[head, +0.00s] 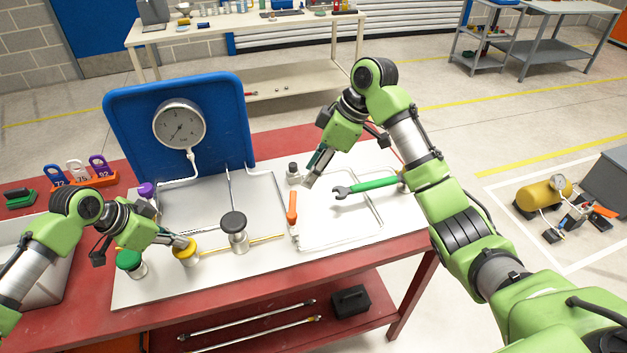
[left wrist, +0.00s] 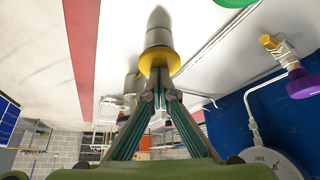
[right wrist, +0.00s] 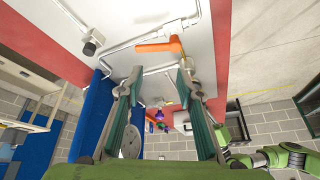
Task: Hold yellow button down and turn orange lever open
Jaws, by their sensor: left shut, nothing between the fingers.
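The yellow button (head: 184,256) stands on the white panel at the front left. My left gripper (head: 186,243) is shut, with its fingertips at the button's top; in the left wrist view the closed tips meet the yellow cap (left wrist: 158,58). They appear to touch; I cannot tell how far the cap is pressed. The orange lever (head: 292,206) is on the panel's pipework right of centre, pointing away from me. My right gripper (head: 311,180) is open and empty above and right of it. In the right wrist view the lever (right wrist: 158,46) lies beyond the parted fingertips (right wrist: 158,80).
A black knob (head: 233,222), a green knob (head: 129,260) and a purple knob (head: 146,190) stand near the yellow button. A green wrench (head: 368,187) lies right of the lever. A gauge (head: 180,124) on a blue board (head: 230,105) rises behind.

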